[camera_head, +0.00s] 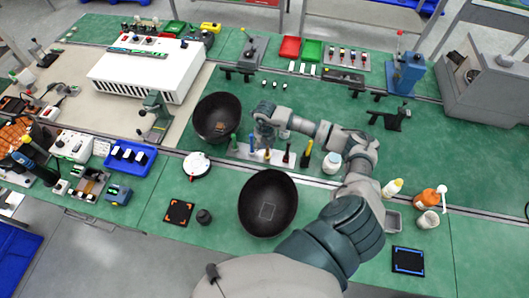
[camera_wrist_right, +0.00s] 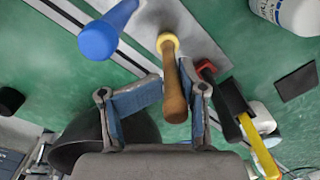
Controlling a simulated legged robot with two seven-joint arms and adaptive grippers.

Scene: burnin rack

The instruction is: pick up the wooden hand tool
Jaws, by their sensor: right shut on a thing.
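The wooden hand tool (camera_wrist_right: 175,95) has a brown wooden handle with a yellow collar. In the right wrist view it stands between the fingers of my right gripper (camera_wrist_right: 168,100), which is shut on it. In the head view my right gripper (camera_head: 264,136) is over a pale tool rack (camera_head: 242,153) at the middle of the bench, and hides most of the wooden tool. The tool's far end shows close to the rack, and I cannot tell whether it is clear of it. My left gripper is not in view.
Dark bowls (camera_head: 217,115) and (camera_head: 267,205) lie left of and in front of the rack. A white jar (camera_head: 332,163) stands to its right. Green bench surface behind is partly free.

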